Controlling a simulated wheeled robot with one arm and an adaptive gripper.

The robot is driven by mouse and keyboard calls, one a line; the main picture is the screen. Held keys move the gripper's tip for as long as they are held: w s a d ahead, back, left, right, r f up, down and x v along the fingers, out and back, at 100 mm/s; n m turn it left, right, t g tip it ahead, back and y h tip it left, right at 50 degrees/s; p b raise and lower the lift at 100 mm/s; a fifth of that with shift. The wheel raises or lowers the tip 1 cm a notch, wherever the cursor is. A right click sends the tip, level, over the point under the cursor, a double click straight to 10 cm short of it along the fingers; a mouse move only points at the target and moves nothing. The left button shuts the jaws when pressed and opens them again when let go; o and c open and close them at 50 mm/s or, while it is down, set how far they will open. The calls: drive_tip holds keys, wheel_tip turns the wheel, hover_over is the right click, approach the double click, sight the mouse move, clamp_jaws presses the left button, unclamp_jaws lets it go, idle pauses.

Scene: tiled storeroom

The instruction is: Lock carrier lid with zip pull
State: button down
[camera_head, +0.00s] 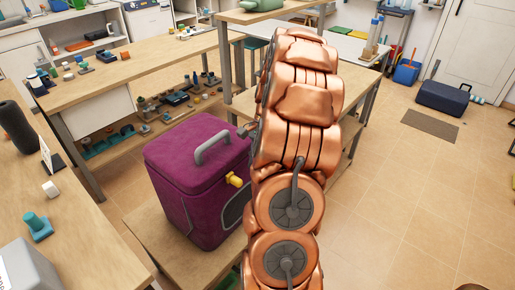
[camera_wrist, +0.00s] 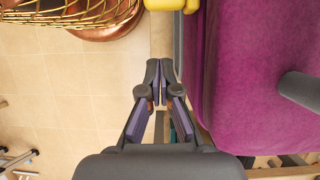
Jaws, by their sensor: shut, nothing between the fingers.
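The carrier (camera_head: 196,185) is a purple soft-sided box with a grey handle (camera_head: 212,147) on its lid. It stands upright on a low wooden bench, and its lid looks down. A yellow zip pull (camera_head: 236,180) sticks out from its right side near the lid edge. In the wrist view the carrier (camera_wrist: 255,70) fills the right side, and the yellow pull (camera_wrist: 172,4) is cut off by the top edge. My gripper (camera_wrist: 158,82) is shut and empty, beside the carrier and apart from the pull. My arm mostly hides it in the head view.
The wooden bench (camera_head: 150,232) bears the carrier. A workbench (camera_head: 125,75) with small items stands behind, and another table (camera_head: 30,180) is at left. The tiled floor at right is open, with a mat (camera_head: 430,125) and a dark blue case (camera_head: 443,98).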

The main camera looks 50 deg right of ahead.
sight(235, 180)
drive_tip(key=shift+a+f+p, duration=0.2)
drive_tip(key=shift+a+f, duration=0.05)
drive_tip(key=shift+a, duration=0.85)
drive_tip(key=shift+a+f+p, duration=0.2)
drive_tip(key=shift+a, duration=0.9)
drive_tip(key=shift+a, duration=0.1)
